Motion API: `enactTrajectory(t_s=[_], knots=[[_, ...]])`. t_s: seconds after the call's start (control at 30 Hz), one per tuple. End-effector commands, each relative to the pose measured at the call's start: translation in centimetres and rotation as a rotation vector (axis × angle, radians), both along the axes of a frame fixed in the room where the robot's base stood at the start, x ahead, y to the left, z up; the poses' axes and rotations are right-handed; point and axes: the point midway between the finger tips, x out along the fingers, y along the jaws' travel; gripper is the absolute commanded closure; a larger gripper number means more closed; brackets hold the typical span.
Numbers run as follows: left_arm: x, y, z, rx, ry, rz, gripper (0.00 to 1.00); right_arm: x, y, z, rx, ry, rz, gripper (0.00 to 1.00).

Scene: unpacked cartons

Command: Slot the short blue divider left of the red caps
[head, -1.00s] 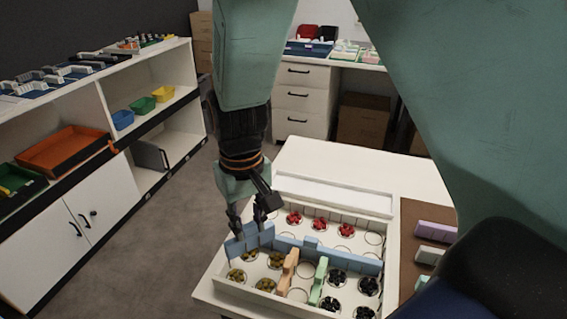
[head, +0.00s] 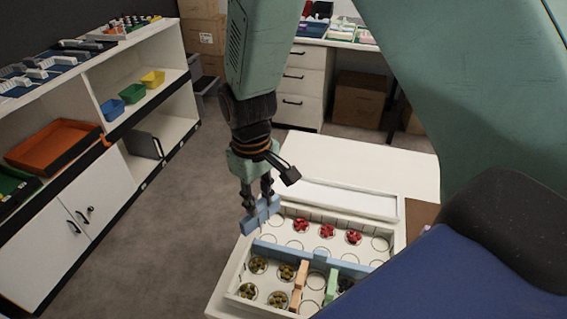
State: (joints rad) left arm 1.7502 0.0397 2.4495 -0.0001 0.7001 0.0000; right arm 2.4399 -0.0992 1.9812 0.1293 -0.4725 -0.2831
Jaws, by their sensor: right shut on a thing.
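My right gripper (head: 256,192) points down, shut on the short blue divider (head: 261,216). The divider is at the back left of the white sorting tray (head: 231,277), over or at its left wall; I cannot tell whether it touches. The red caps (head: 327,231) sit in several round wells in the back row, right of the divider, with an empty well between. A long blue divider (head: 290,252) runs across the tray, in front of the red caps. My left gripper is out of view.
Olive pieces (head: 286,272) fill wells at the front left. An orange divider (head: 300,284) and a green divider (head: 332,285) stand beyond them. My dark blue body hides the tray's front right. A white table (head: 355,165) lies clear behind.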

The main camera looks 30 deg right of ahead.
Motion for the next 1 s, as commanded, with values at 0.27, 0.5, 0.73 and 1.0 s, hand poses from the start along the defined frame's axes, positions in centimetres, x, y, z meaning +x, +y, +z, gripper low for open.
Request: enactTrajectory(t_s=[0.27, 0.5, 0.73, 1.0], knots=[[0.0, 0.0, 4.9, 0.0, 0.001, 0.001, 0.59, -0.1, -1.8, 1.4, 0.002, 0.004, 0.145, 1.0], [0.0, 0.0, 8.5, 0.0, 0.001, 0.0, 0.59, 0.1, -3.3, 2.0, 0.007, 0.003, 0.267, 1.0], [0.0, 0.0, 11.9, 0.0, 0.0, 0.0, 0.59, 0.1, -4.8, 2.5, 0.015, -0.001, 0.379, 1.0], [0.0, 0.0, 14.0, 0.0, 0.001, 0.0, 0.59, 0.0, -5.8, 2.4, 0.02, -0.007, 0.463, 1.0]])
